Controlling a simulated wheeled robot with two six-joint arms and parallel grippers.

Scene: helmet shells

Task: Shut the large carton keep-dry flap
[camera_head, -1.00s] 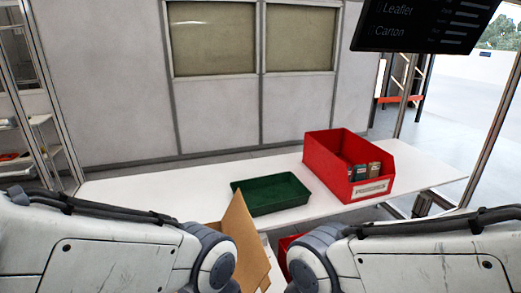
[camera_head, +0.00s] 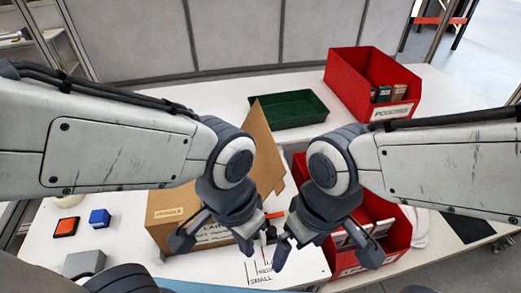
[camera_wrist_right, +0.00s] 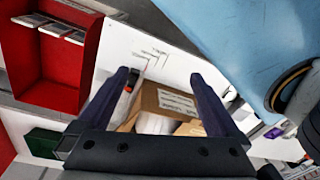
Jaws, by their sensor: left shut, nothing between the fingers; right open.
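The large carton (camera_head: 168,212) is a brown box on the white table, left of centre in the head view, with a FRAGILE label and a partly hidden label on its front. A tall brown flap (camera_head: 262,140) stands raised behind my left wrist. The carton (camera_wrist_right: 178,101) also shows in the right wrist view, with something white inside it. My left gripper (camera_head: 243,243) is shut and empty, in front of the carton and covering part of it. My right gripper (camera_head: 325,255) is open and empty, right of the carton; its two fingers (camera_wrist_right: 160,95) spread in the wrist view.
A red bin (camera_head: 398,240) with white items stands close behind my right gripper. A green tray (camera_head: 285,122) and another red bin (camera_head: 345,82) are at the back. A blue block (camera_head: 100,217), an orange-topped block (camera_head: 66,227) and a grey block (camera_head: 84,263) lie left.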

